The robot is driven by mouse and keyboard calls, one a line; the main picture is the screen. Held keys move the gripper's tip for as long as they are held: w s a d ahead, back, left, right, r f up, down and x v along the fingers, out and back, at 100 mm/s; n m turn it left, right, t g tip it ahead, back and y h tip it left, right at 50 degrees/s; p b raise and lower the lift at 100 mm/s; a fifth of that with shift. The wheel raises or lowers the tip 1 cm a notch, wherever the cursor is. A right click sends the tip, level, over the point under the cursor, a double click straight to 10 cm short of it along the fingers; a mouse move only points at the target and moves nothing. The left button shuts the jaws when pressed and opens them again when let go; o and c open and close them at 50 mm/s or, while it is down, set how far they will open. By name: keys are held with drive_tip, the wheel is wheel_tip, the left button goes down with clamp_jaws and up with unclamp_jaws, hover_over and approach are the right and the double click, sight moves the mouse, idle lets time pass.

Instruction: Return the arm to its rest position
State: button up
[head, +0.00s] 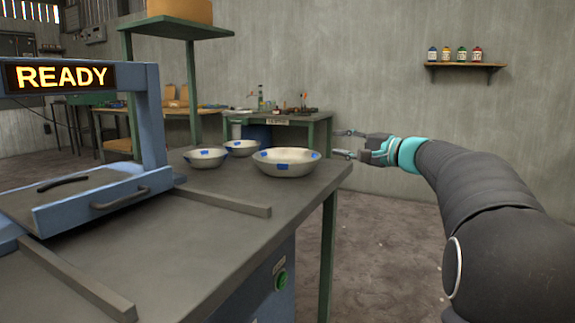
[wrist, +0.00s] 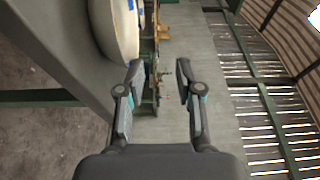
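My arm (head: 480,195) reaches in from the right of the head view. My gripper (head: 343,143) is open and empty, in the air off the right end of the table near the large bowl (head: 287,168). In the wrist view my gripper (wrist: 160,70) shows its two fingers apart with nothing between them. A pale bowl (wrist: 112,25) is at the upper left there, beside the left finger.
Two smaller bowls (head: 206,158) (head: 241,148) stand on the grey table (head: 215,235). A blue machine (head: 150,120) with a READY sign (head: 60,77) is at left. A shelf of bottles (head: 467,67) hangs on the back wall. The floor right of the table is clear.

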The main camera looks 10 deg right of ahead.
drive_tip(key=f+g, duration=0.1)
drive_tip(key=f, duration=0.2)
drive_tip(key=f+h, duration=0.1)
drive_tip(key=f, duration=0.2)
drive_tip(key=s+f+g+h, duration=0.1)
drive_tip(key=f, duration=0.3)
drive_tip(key=shift+d+g, duration=0.3)
drive_tip(key=shift+d, duration=0.05)
drive_tip(key=s+a+f+n+g+h+p, duration=0.1)
drive_tip(key=s+a+f+n+g+h, duration=0.15)
drive_tip(key=s+f, duration=0.6)
drive_tip(key=s+a+f+n+g+h+p, duration=0.15)
drive_tip(key=s+a+f+g+h, duration=0.35)
drive_tip(key=s, duration=0.7)
drive_tip(key=s+a+n+p, duration=0.1)
drive_tip(key=s+n, duration=0.2)
drive_tip(key=s, duration=0.6)
drive_tip(key=s+a+n+t+h+p, duration=0.1)
drive_tip(key=s+a+n+p, duration=0.1)
drive_tip(key=s, duration=0.7)
drive_tip(key=shift+a+r+n+p, duration=0.3)
drive_tip(key=shift+n, duration=0.5)
